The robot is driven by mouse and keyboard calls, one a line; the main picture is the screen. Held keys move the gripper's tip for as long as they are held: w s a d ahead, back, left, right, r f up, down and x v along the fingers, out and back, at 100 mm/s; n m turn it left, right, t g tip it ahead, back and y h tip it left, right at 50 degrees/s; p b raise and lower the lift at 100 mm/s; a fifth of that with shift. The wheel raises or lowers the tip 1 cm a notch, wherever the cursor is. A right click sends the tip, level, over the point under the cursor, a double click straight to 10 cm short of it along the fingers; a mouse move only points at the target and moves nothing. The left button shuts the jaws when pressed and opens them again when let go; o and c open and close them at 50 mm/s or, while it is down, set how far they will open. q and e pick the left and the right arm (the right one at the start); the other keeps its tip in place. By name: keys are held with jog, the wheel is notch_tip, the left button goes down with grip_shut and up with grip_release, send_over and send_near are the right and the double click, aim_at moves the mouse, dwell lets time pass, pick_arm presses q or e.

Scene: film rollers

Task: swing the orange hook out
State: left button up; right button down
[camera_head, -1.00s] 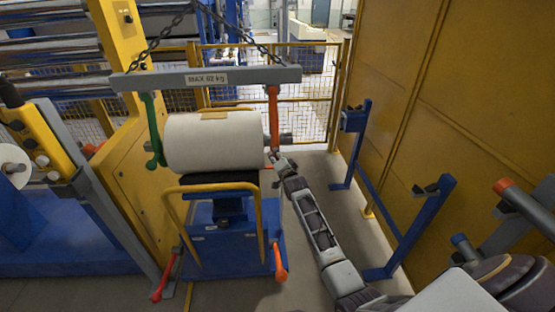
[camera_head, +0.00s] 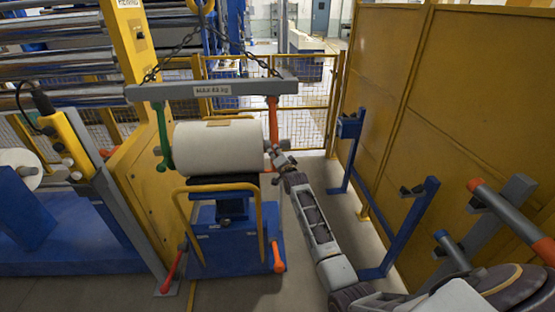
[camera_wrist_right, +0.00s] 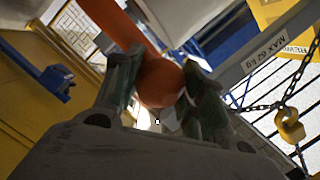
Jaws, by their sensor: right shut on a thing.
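The orange hook (camera_head: 273,120) hangs from the right end of the grey lifting beam (camera_head: 180,91), beside the right end of the white roll (camera_head: 220,147). My right gripper (camera_head: 275,158) is at the hook's lower end. In the right wrist view, the right gripper (camera_wrist_right: 160,95) has its two fingers closed on the rounded orange end of the hook (camera_wrist_right: 160,82). The green hook (camera_head: 161,130) hangs at the roll's left end. The roll lies level above a blue trolley (camera_head: 225,215). The hook's inner side is partly hidden. My left gripper is out of view.
A yellow machine frame (camera_head: 137,185) stands left of the trolley. A blue stand (camera_head: 410,225) and a tall yellow panel (camera_head: 450,100) are on the right. Chains (camera_head: 178,55) hold the beam. Mesh fencing closes the back.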

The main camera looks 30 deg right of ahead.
jog(key=shift+s+a+r, duration=0.1)
jog(key=shift+r, duration=0.5)
jog(key=c, duration=0.8)
grip_release()
jog(key=shift+r, duration=0.1)
jog(key=shift+s, duration=0.1)
jog(key=shift+s+a+r, duration=0.2)
jog(key=shift+s+a, duration=0.1)
jog(key=shift+s, duration=1.65)
jog(key=shift+s+a+r, duration=0.25)
jog(key=shift+s+a, duration=0.1)
jog(key=shift+s, duration=1.65)
jog(key=shift+s+a+r, duration=0.2)
jog(key=shift+s+a, duration=0.1)
jog(key=shift+s, duration=1.65)
